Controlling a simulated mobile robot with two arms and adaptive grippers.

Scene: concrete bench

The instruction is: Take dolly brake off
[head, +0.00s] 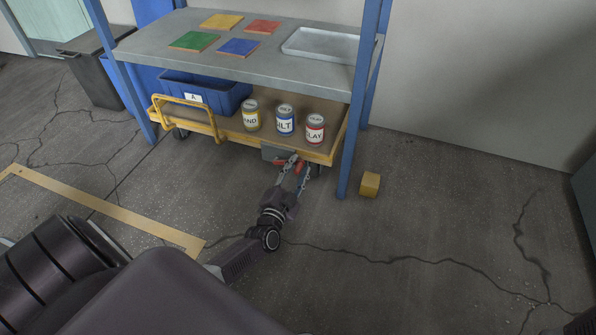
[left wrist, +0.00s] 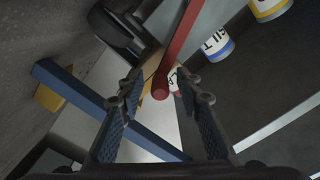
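The yellow-framed dolly (head: 228,139) stands under the bench. Its red brake lever (head: 281,163) sticks out at the front below a grey housing (head: 274,153). My left gripper (head: 292,167) is at the lever, low over the floor. In the left wrist view the red lever (left wrist: 174,55) runs down between the two spread fingers (left wrist: 160,97), with its round end between them and gaps on both sides. The left gripper is open. I cannot tell whether either finger touches the lever. My right gripper does not show.
The dolly carries a blue bin (head: 207,92) and cans marked silt (head: 286,121) and clay (head: 315,130), plus a yellow-banded can (head: 252,115). A bench leg (head: 356,130) and a yellow block (head: 370,185) stand right of the gripper. The cracked floor in front is clear.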

